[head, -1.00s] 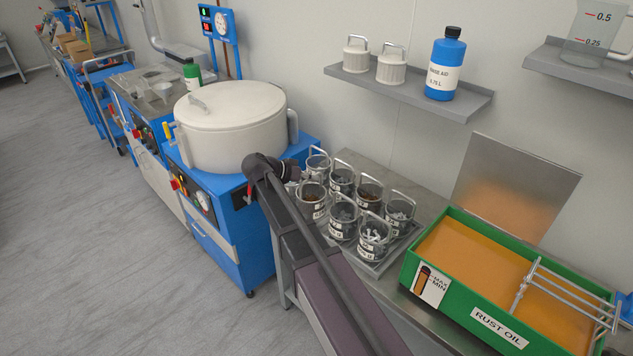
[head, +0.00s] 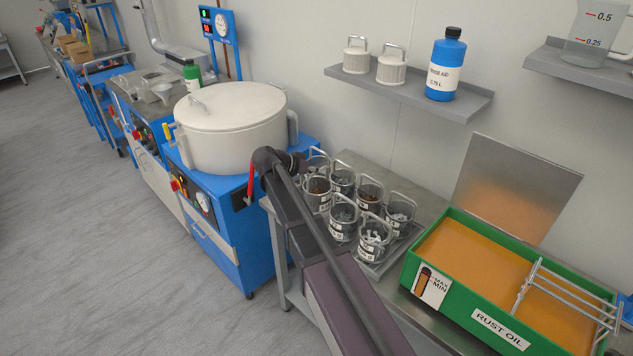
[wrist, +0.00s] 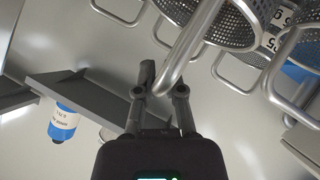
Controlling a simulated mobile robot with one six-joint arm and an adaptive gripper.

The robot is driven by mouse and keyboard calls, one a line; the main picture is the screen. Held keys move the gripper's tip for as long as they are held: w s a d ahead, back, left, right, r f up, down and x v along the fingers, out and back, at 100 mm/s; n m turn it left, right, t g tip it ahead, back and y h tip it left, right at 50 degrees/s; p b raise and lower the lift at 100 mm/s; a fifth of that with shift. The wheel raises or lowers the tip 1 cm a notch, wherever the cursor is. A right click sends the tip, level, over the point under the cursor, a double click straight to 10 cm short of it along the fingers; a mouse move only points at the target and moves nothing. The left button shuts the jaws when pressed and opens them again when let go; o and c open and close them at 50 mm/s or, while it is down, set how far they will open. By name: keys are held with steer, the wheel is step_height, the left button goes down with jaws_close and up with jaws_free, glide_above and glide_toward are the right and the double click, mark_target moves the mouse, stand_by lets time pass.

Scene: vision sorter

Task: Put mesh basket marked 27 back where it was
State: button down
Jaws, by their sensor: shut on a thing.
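My gripper (wrist: 160,90) is shut on the tubular handle (wrist: 186,45) of a mesh basket in the wrist view. A perforated basket wall (wrist: 182,9) shows at the top edge there, cut off by the frame. In the head view my gripper (head: 297,163) is at the back left of a group of wire-handled mesh baskets, largely hidden by my arm. One basket (head: 318,193) is partly behind my arm; another basket (head: 343,222) stands in the front row. The baskets hold dark, brown or pale contents. I cannot read which one is marked 27.
The baskets are grouped on a grey tray (head: 377,268) on a steel bench. A green rust oil tank (head: 455,318) is to the right, a white lidded drum (head: 230,130) to the left. A wall shelf (head: 408,94) with a blue bottle (head: 444,66) hangs above.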

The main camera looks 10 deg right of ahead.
mark_target(329, 184)
steer(key=shift+f+b, duration=1.6)
steer(key=shift+f, duration=0.3)
steer(key=c, duration=0.7)
jaws_free()
steer(key=shift+a, duration=0.1)
steer(key=shift+c, duration=0.2)
steer(key=shift+r, duration=0.25)
steer(key=shift+s+a+r+p, duration=0.15)
steer(key=shift+a+r+p, duration=0.2)
steer(key=shift+a+p, duration=0.15)
steer(key=p+v, duration=0.5)
steer(key=v, duration=0.5)
steer(key=shift+s+a, duration=0.2)
steer(key=shift+a, duration=0.15)
